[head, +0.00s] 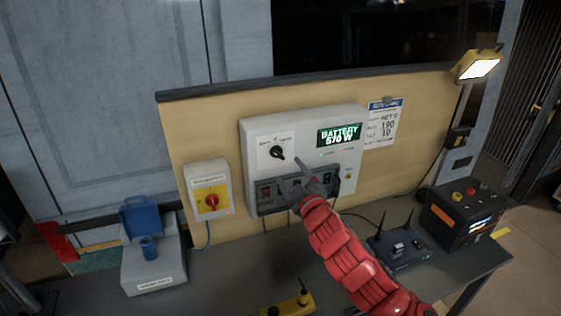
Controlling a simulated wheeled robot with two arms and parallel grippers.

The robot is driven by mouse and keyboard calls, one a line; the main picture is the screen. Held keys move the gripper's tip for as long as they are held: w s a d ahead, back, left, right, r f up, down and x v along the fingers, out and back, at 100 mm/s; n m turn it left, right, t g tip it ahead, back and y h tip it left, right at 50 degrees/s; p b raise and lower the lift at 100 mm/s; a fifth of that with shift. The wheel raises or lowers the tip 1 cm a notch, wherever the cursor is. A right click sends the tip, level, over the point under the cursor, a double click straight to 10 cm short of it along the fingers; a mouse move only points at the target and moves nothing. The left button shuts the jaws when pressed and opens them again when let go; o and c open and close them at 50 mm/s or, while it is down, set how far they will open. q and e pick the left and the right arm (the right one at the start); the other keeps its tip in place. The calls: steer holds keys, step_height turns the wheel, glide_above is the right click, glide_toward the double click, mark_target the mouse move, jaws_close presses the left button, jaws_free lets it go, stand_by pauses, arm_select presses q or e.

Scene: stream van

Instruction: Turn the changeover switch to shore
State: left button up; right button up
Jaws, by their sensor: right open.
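The changeover switch (277,153) is a black rotary knob on a white plate, at the upper left of a pale grey panel box (250,126). Its pointer slants; the small lettering around it is too small to read. The green display (339,134) on the box reads "BATTERY 570 W". My right gripper (291,174) is open and empty in front of the panel, just below and right of the knob, apart from it in the picture. It hides part of the dark breaker row (268,196). My left gripper is not in view.
A grey box with a blue lid (150,262), a router (400,250) and a black power unit (462,212) stand on the bench. A lit lamp (478,68) is at right.

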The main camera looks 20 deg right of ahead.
mark_target(280, 156)
steer(key=w+p, duration=0.1)
steer(key=w, duration=0.2)
steer(key=w+p, duration=0.1)
steer(key=w, duration=0.3)
steer(key=shift+w+a+r, duration=0.15)
steer(key=shift+w+r, duration=0.05)
steer(key=shift+w+f+p, duration=0.15)
steer(key=shift+w+p, duration=0.15)
steer(key=shift+w, duration=0.05)
jaws_close()
